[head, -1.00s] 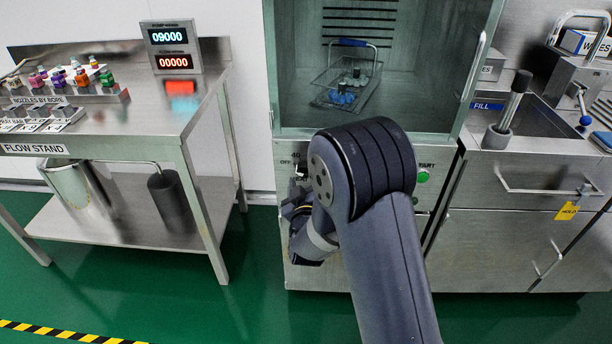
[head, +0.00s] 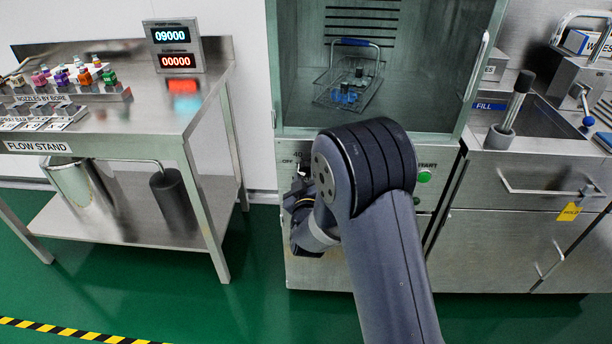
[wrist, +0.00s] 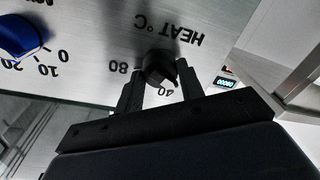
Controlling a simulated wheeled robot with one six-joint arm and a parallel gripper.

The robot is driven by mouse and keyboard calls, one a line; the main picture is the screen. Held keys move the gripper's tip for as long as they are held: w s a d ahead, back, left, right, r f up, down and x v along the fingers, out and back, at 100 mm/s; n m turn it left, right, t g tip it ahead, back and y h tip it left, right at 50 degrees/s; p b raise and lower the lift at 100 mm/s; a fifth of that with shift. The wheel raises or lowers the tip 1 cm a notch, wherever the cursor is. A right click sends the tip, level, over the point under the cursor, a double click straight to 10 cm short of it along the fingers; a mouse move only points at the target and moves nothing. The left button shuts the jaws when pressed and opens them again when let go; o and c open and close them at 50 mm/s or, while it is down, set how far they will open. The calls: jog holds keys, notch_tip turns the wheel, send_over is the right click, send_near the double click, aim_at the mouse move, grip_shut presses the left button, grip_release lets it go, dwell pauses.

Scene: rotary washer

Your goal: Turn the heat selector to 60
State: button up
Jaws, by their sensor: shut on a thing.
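The heat selector (wrist: 156,64) is a small black knob on the washer's metal front panel (wrist: 100,40). It shows under an upside-down "HEAT °C" label in the wrist view. My gripper (wrist: 160,82) is shut on this knob, one dark finger on each side. The mark 80 is left of the knob and 40 is between the fingers; I see no 60 mark. I cannot tell exactly where the knob points. In the head view my gripper (head: 303,178) is at the panel's left, just below the OFF and 40 marks, and the knob is mostly hidden.
A blue knob (wrist: 20,36) with a 0, 10, 20 scale is beside the selector. A green START button (head: 424,176) is right of my arm. The wash chamber above holds a wire basket (head: 345,98). The flow stand (head: 140,120) is at the left.

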jog(key=shift+f+b, duration=0.1)
jog(key=shift+b, duration=0.35)
jog(key=shift+c, duration=0.4)
jog(key=m+b, duration=0.4)
jog(key=b, duration=0.2)
jog(key=m+b, duration=0.5)
jog(key=b, duration=0.1)
jog(key=m+t+h+b, duration=0.1)
jog(key=m+b, duration=0.4)
jog(key=b, duration=0.1)
jog(key=shift+f, duration=0.25)
jog(key=m+b, duration=0.1)
jog(key=m, duration=0.1)
jog(key=m+b, duration=0.2)
jog(key=shift+a+r+m+h, duration=0.1)
jog(key=shift+r+m+h, duration=0.05)
jog(key=shift+m+h, duration=0.15)
jog(key=o, duration=1)
jog(key=shift+s, duration=0.1)
